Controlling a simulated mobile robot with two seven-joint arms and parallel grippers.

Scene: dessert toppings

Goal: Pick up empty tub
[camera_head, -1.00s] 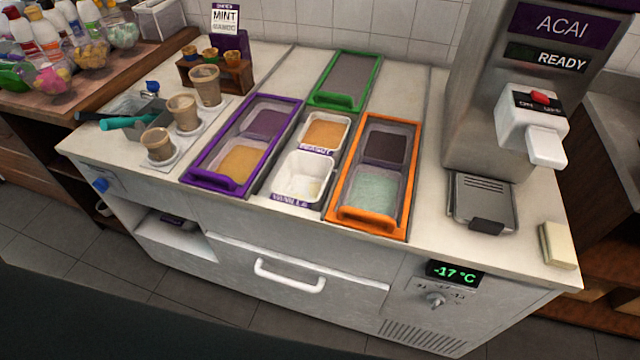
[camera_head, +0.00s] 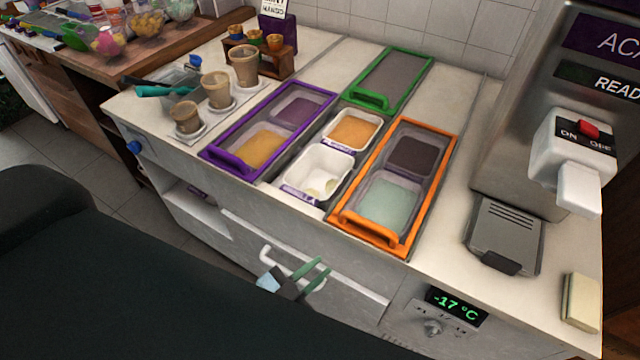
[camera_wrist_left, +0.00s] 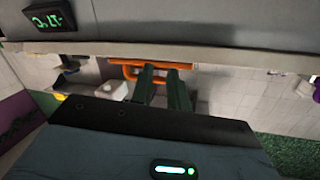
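A white tub (camera_head: 313,163) with only a little pale residue in it sits in the middle counter well, at the front. A white tub of orange-tan dessert (camera_head: 354,130) is right behind it. My left gripper (camera_head: 318,272) has green fingers. It is in front of the freezer's drawer handle, below the counter top and apart from the tub. The fingers also show in the left wrist view (camera_wrist_left: 164,90), with a gap and nothing between them. My right gripper is not in view.
An orange-framed lid (camera_head: 347,217) lies right of the tub, a purple-framed lid (camera_head: 217,155) left, a green-framed lid (camera_head: 392,78) behind. Cups (camera_head: 216,90) stand at the left, the acai machine (camera_head: 520,150) at the right. A drawer handle (camera_head: 268,255) juts from the front.

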